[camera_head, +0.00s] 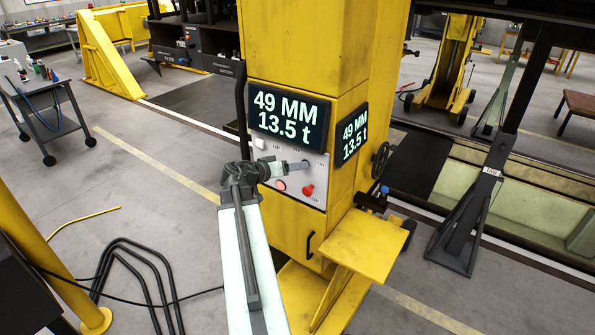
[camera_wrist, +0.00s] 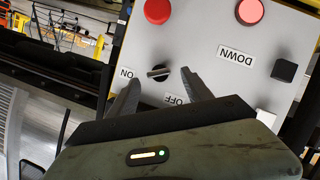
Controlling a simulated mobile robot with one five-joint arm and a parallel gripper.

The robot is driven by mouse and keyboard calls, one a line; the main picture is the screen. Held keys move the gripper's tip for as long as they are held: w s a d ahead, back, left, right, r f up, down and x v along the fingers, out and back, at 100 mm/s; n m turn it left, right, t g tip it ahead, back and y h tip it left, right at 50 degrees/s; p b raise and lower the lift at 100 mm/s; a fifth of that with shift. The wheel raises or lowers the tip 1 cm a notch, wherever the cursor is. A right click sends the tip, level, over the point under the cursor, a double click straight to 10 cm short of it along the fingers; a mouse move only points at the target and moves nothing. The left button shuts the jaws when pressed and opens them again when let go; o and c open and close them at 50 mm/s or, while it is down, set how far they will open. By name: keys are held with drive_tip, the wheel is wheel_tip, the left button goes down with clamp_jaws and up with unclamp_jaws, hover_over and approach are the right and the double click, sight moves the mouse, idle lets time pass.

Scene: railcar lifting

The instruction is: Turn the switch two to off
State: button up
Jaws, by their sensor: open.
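The control panel (camera_head: 318,200) is a light grey plate on the yellow lifting column. In the wrist view it appears upside down. A black rotary switch (camera_wrist: 158,72) with a pale pointer line sits between an ON label (camera_wrist: 126,73) and an OFF label (camera_wrist: 178,100). Its pointer lies roughly along the direction of the ON label. My gripper (camera_wrist: 160,77) is open, with one finger on either side of the switch. Contact cannot be told. In the head view my gripper (camera_head: 298,167) is at the panel and hides part of it.
A red button (camera_wrist: 158,11) and a lit red button (camera_wrist: 249,12) are on the panel near the switch, with a black square button (camera_wrist: 284,70). A display (camera_head: 289,120) reads 49 MM, 13.5 t. A yellow step (camera_head: 355,245) juts out below.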

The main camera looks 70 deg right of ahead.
drive_tip(key=shift+x, duration=1.35)
drive_tip(key=c, duration=1.2)
drive_tip(key=shift+a, duration=0.2)
clamp_jaws()
drive_tip(key=shift+w+d+f+n+g+h+b, duration=0.1)
drive_tip(key=shift+n+g+h+b, duration=0.2)
drive_tip(key=shift+n+g+b, duration=0.85)
drive_tip(key=shift+w+d+f+n+g+h+b, duration=0.1)
drive_tip(key=shift+n+g+h+b, duration=0.2)
drive_tip(key=shift+n+b, duration=1.65)
drive_tip(key=shift+w+f+n+g+h+b, duration=0.25)
drive_tip(key=shift+n+g+b, duration=0.5)
drive_tip(key=shift+n+b, duration=0.8)
drive_tip(key=shift+s+r+n, duration=0.1)
drive_tip(key=shift+r+n, duration=0.1)
drive_tip(key=shift+n, duration=0.05)
